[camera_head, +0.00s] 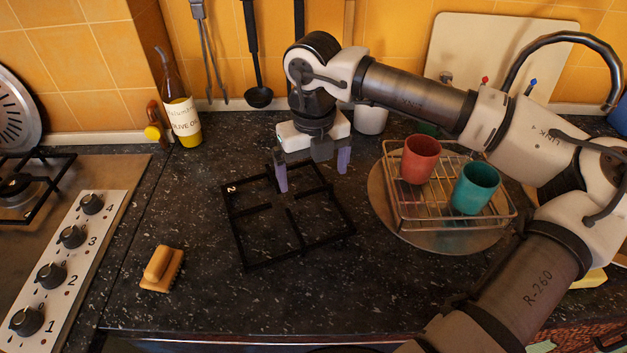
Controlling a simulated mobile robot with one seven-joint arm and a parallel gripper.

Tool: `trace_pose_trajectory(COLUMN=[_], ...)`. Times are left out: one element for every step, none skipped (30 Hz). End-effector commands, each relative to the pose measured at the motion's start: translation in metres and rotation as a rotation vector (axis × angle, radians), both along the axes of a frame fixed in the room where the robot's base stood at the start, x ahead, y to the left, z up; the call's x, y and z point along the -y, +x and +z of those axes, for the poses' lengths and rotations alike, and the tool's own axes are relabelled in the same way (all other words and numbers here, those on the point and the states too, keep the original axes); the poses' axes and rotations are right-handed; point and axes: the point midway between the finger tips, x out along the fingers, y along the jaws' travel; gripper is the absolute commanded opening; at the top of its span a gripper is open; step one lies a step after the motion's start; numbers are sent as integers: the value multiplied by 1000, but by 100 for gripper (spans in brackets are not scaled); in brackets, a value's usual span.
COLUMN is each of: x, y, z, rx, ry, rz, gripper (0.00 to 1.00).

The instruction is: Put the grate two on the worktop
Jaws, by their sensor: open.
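The grate two (237,223), a black square frame marked with a white "2" at its upper left corner, lies on the dark speckled worktop (200,290). My gripper (313,178) is open, pointing down over the far part of the grate. Its two purple fingers are apart, one left and one right, with nothing seen between them. I cannot tell whether the fingertips touch the grate. The gripper hides part of the grate's far edge.
A dish rack (445,222) with a red cup (420,160) and a teal cup (475,188) stands right of the grate. A wooden brush (161,269) lies at front left. An oil bottle (181,115) stands at back left. The stove (75,245) is at left. The front worktop is mostly clear.

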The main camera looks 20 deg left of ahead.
Motion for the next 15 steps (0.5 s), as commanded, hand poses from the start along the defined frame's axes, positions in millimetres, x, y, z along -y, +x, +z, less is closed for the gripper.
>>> trace_pose_trajectory(x=[0, 0, 0, 0, 0, 0, 0, 0, 0, 0, 0, 0, 0, 0, 0], y=[1, 1, 1, 1, 1, 1, 1, 0, 1, 1, 1, 1, 1, 1, 0], z=[10, 18, 27, 33, 40, 48, 54, 59, 65, 70, 73, 78, 80, 82, 85], rx=[5, 6, 4, 5, 4, 4, 4, 3, 4, 3, 2, 2, 1, 1, 1], ry=[-1, -1, 0, -1, 0, 0, 0, 0, 0, 0, -1, -1, 0, 0, 1], rz=[-3, -3, -3, -3, -3, -3, -1, -1, -2, -2, -2, -3, -2, -2, -1], gripper=[96, 96, 96, 96, 96, 96, 96, 96, 96, 96, 96, 96, 96, 96, 96])
